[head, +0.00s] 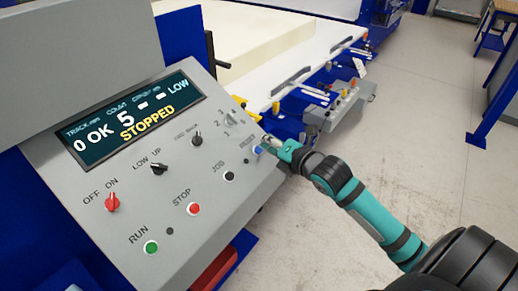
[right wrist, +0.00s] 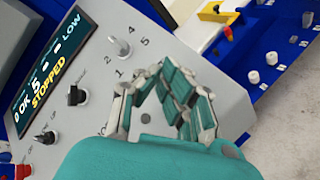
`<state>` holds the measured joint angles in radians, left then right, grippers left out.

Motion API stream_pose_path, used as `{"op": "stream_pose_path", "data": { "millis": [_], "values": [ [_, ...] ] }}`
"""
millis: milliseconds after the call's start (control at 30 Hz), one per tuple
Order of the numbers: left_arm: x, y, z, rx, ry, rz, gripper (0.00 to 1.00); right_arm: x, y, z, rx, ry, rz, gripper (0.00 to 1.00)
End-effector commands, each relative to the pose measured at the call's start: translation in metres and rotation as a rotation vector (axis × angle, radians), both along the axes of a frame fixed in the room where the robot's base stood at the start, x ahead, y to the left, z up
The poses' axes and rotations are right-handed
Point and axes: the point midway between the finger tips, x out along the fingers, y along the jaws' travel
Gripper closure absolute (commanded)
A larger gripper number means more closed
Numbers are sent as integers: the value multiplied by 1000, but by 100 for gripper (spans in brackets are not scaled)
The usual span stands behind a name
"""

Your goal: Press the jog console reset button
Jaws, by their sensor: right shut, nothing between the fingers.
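The jog console (head: 75,185) is a sloped grey panel. Its display (head: 135,115) reads STOPPED. The reset button (head: 257,150) is a small blue button at the panel's right edge, beside a small blurred label. My right gripper (head: 269,144) is shut and empty, with its fingertips close to this button; I cannot tell whether they touch it. In the right wrist view the closed fingers (right wrist: 165,78) lie over the panel, and the reset button is not visible there. My left gripper is not in view.
The panel also carries a black JOG button (head: 230,176), a red STOP button (head: 193,209), a green RUN button (head: 151,247) and a red OFF/ON switch (head: 112,202). A selector knob (right wrist: 119,47) sits near my right fingers. Grey floor (head: 420,140) is open to the right.

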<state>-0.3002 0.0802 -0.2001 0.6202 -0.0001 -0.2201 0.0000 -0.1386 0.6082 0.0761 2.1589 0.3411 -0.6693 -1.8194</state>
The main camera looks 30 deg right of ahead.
Motion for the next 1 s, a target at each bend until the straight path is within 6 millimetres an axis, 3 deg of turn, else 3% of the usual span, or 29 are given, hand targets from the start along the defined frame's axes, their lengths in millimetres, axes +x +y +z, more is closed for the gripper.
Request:
{"op": "stream_pose_path", "data": {
  "millis": [1000],
  "values": [
    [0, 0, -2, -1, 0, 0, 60, 5, 2, -8, 0, 0, 0, 100]
  ]
}}
